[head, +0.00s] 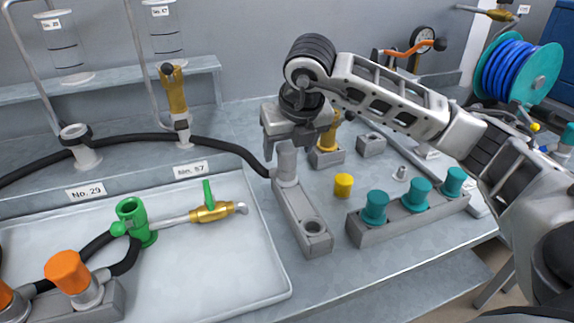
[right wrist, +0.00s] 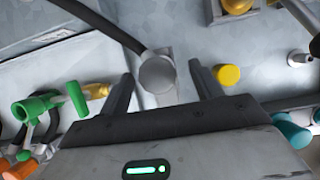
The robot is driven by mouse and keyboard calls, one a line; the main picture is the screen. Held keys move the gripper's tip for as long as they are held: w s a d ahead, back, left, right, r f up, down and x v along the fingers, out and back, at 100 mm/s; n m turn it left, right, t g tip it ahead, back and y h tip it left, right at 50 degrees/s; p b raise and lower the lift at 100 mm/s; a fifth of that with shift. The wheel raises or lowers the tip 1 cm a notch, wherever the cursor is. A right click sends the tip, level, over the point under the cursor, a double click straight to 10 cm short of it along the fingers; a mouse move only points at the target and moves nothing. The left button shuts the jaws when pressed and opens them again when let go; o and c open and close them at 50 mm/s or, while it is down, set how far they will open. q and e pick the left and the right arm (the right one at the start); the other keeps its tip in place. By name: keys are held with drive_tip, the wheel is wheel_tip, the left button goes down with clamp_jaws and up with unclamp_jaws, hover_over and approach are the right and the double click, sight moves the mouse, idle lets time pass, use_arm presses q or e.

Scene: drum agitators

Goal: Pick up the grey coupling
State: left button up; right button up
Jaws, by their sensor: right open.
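The grey coupling (head: 287,166) stands upright at the far end of a long grey holder block (head: 305,215), with a black hose running to its base. My right gripper (head: 288,148) is directly above the coupling, pointing down, with its fingers open. In the right wrist view the round top of the coupling (right wrist: 157,74) lies between the two spread fingers, with gaps on both sides. I cannot tell whether the fingertips reach below its top. The holder's near socket (head: 313,227) is empty. My left gripper is not in view.
A white tray (head: 250,280) with a green fitting (head: 133,215) and orange-capped parts lies to the left. A yellow cap (head: 344,185) and a block with teal caps (head: 376,208) stand to the right. A brass-coloured part (head: 328,140) stands behind the gripper. The black hose (head: 225,147) runs left.

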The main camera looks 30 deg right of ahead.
sight(286, 162)
drive_tip(key=x, duration=0.5)
drive_tip(key=shift+s+a+f+p, duration=0.15)
drive_tip(key=shift+f+p, duration=0.05)
drive_tip(key=shift+p, duration=0.15)
drive_tip(key=shift+c, duration=0.2)
drive_tip(key=shift+r, duration=0.1)
drive_tip(key=c, duration=1.3)
